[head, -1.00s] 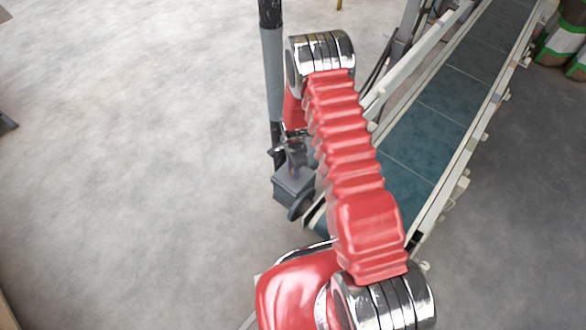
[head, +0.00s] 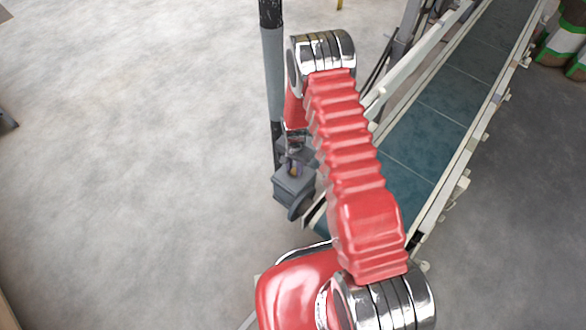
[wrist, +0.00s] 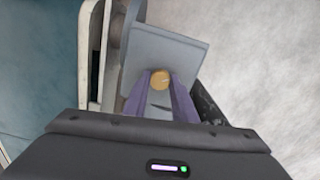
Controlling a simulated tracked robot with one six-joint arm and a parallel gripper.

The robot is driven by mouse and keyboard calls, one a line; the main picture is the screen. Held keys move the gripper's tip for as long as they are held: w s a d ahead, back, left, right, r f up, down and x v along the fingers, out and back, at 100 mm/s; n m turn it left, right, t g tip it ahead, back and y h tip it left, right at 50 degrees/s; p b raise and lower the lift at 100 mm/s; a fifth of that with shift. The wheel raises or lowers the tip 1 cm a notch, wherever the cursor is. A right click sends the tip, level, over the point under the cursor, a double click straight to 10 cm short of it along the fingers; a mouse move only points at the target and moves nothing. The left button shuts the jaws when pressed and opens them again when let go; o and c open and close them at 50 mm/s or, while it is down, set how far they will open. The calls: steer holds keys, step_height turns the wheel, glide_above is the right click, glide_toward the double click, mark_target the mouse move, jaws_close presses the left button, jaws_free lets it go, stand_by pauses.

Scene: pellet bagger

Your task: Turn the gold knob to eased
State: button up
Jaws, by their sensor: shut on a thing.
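The gold knob (wrist: 160,79) shows as a small round gold face in the wrist view, on a grey box (wrist: 165,50). My gripper (wrist: 160,90) has its two purple fingers on either side of the knob, shut on it. A dark mark shows on the box's face below the knob, between the fingers; its lettering cannot be read. In the head view the grey box (head: 293,186) stands by the lower end of the conveyor, with my gripper (head: 294,168) at it. The knob itself is hidden in the head view.
A conveyor with a teal belt (head: 435,110) and pale side rails runs up to the right beside the box. A grey and black post (head: 272,75) stands behind my arm. The concrete floor on the left is clear.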

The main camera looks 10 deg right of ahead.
steer(key=n, duration=0.4)
steer(key=shift+s+d+n, duration=0.1)
steer(key=shift+d+n, duration=0.05)
steer(key=shift+n, duration=0.15)
steer(key=n, duration=0.3)
steer(key=shift+n, duration=0.4)
steer(key=n, duration=1)
steer(key=shift+n, duration=0.4)
steer(key=n, duration=0.3)
steer(key=shift+f+n, duration=0.1)
steer(key=shift+n, duration=0.2)
steer(key=n, duration=0.6)
steer(key=shift+s+a+n, duration=0.1)
steer(key=shift+a+n, duration=0.15)
steer(key=shift+n, duration=0.05)
steer(key=o, duration=1)
steer(key=shift+o, duration=0.2)
